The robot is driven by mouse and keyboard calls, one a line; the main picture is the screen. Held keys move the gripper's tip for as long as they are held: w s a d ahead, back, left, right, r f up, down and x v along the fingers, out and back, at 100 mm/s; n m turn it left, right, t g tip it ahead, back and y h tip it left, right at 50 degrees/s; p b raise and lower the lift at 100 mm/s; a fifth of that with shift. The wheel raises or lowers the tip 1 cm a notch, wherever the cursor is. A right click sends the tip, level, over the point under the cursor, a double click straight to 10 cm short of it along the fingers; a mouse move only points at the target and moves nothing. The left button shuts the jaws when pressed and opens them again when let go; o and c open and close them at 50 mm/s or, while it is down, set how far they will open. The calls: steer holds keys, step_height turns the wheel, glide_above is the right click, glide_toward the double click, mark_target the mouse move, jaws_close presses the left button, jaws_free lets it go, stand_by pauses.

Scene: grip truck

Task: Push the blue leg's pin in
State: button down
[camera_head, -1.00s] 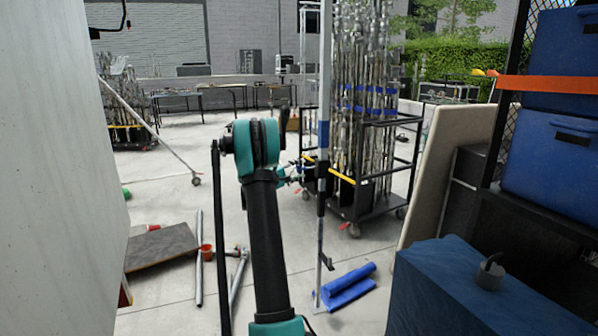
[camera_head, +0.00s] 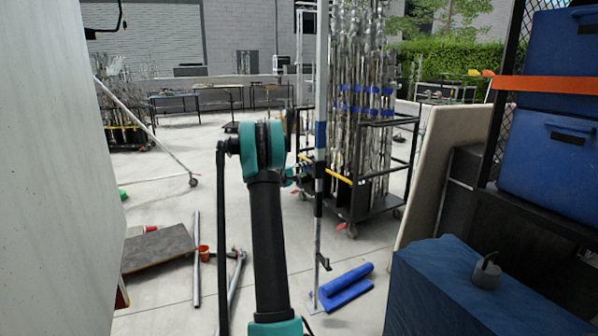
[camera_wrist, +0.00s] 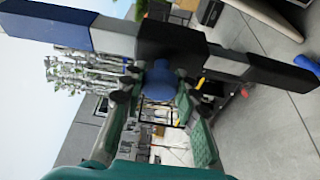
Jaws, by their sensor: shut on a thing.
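A tall upright leg (camera_head: 320,232) stands in front of my arm in the head view, with a blue band (camera_head: 320,135) and a black collar below it. In the wrist view the leg crosses the top, with a blue section (camera_wrist: 45,22) at the left and the black collar (camera_wrist: 172,42) in the middle. A round blue pin (camera_wrist: 160,78) sticks out of the collar towards me. My gripper (camera_wrist: 157,92) is shut on the pin, one finger on each side. In the head view my gripper (camera_head: 302,175) is at the leg, small and partly hidden by my arm. How deep the pin sits cannot be told.
A black wheeled cart (camera_head: 372,205) with metal poles stands behind the leg. A blue roll (camera_head: 345,285) lies near its foot. A blue-covered box (camera_head: 440,290) and shelf are at the right, a pale wall (camera_head: 55,170) at the left. Loose pipes lie on the floor.

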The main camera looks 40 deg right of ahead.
steer(key=c, duration=1.1)
jaws_free()
steer(key=shift+d, duration=0.15)
steer(key=a, duration=0.4)
steer(key=s+a, duration=0.1)
steer(key=a, duration=0.3)
steer(key=s+a, duration=0.1)
steer(key=a, duration=0.3)
